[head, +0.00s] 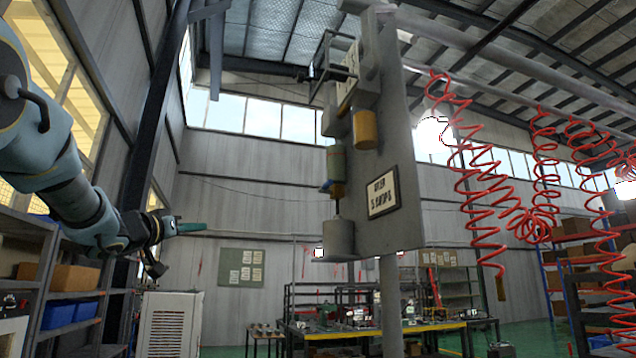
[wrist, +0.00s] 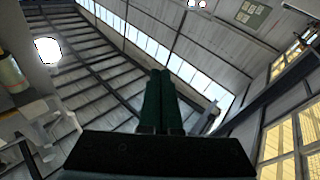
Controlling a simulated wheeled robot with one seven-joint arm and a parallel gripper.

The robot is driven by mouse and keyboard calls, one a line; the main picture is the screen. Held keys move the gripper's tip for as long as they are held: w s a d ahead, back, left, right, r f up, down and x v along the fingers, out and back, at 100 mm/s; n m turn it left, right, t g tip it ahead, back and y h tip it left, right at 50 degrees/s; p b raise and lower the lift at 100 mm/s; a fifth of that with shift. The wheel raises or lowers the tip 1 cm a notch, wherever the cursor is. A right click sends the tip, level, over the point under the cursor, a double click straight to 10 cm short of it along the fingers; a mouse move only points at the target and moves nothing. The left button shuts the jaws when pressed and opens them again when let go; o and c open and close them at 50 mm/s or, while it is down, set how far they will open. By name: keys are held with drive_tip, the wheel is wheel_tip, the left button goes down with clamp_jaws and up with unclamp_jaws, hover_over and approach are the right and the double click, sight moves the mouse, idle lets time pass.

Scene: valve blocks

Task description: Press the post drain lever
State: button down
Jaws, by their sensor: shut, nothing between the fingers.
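A grey post panel (head: 388,150) stands right of centre in the head view. It carries a stack of grey-green and brass cylinders (head: 336,160), a brass cylinder (head: 365,130), and a grey bowl (head: 340,238) at the bottom. A small blue part (head: 326,187) sticks out of the stack's left side; I cannot tell whether it is the drain lever. My gripper (head: 204,227) is shut and empty, well left of the post and apart from it. In the wrist view its green fingers (wrist: 158,73) lie together, with a blurred cylinder (wrist: 12,72) at the left edge.
A lettered sign (head: 382,194) is on the panel. Red coiled hoses (head: 485,180) hang to its right. A white cabinet (head: 170,322) stands below my gripper, shelves (head: 75,290) at the left, and a workbench (head: 330,330) behind. The air between gripper and post looks clear.

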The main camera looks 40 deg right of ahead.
drive_tip(key=s+d+r+m+g, duration=0.4)
drive_tip(key=s+r+m+g, duration=0.2)
drive_tip(key=s, duration=0.5)
drive_tip(key=s+d+r+m+g, duration=0.3)
drive_tip(key=s+r+m+g, duration=0.3)
drive_tip(key=s+g, duration=0.5)
drive_tip(key=shift+d+g+h, duration=0.3)
drive_tip(key=shift+d, duration=0.05)
drive_tip(key=shift+s+d+r, duration=0.1)
drive_tip(key=p+x, duration=0.4)
drive_tip(key=x, duration=0.6)
drive_tip(key=f, duration=0.2)
drive_tip(key=a+f, duration=0.1)
drive_tip(key=f, duration=0.1)
drive_tip(key=shift+b, duration=0.4)
